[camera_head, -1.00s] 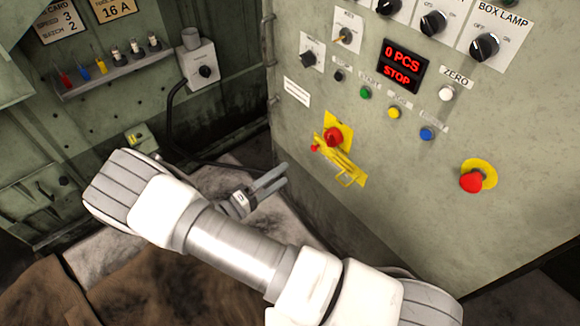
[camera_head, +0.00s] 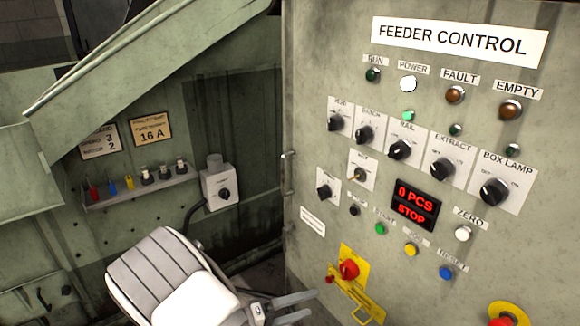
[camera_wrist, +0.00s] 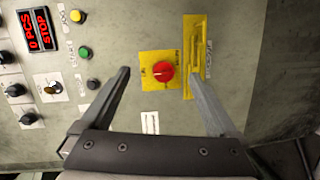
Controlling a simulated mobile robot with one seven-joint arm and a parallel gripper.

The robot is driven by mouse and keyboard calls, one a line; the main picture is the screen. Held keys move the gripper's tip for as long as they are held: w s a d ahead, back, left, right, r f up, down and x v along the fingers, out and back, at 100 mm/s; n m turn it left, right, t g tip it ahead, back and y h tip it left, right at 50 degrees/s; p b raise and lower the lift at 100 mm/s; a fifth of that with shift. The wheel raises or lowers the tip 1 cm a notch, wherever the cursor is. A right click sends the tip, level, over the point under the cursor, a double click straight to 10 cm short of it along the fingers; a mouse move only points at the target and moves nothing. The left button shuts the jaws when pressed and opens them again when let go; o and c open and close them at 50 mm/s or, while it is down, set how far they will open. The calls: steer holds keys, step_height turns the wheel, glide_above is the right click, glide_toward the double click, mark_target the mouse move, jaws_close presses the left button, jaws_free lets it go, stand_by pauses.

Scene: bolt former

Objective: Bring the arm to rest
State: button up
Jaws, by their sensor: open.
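My gripper (camera_head: 292,308) is at the bottom of the head view, left of the feeder control panel. Its two fingers are apart, with nothing between them. My white and grey arm fills the lower left of that view, and its lower part is out of the picture. In the wrist view my gripper (camera_wrist: 160,90) shows both fingers spread, pointing toward the panel. A red knob on a yellow plate (camera_wrist: 163,72) appears between the fingertips, and the gap in depth is hard to tell.
The feeder control panel (camera_head: 330,275) stands at the right, with knobs, buttons and a display (camera_head: 412,204) reading "0 PCS STOP". A yellow hasp (camera_head: 368,308) sits low on it. A grey switch box (camera_head: 219,188) and a small shelf (camera_head: 140,192) are on the left wall.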

steer(key=s+d+r+m+y, duration=0.1)
steer(key=s+d+r+y, duration=0.35)
steer(key=r, duration=0.45)
steer(key=s+d+r+m+g+y, duration=0.1)
steer(key=s+d+r+y, duration=0.2)
steer(key=s+r+y, duration=0.4)
steer(key=s+d+r+m+y, duration=0.1)
steer(key=s+d+r+y, duration=0.3)
steer(key=r, duration=0.6)
step_height(320, 180, up, 18)
steer(key=p, duration=1.8)
steer(key=shift+s+a+r, duration=0.15)
steer(key=shift+s, duration=0.1)
steer(key=shift+c, duration=0.2)
steer(key=c, duration=0.7)
steer(key=shift+d, duration=0.25)
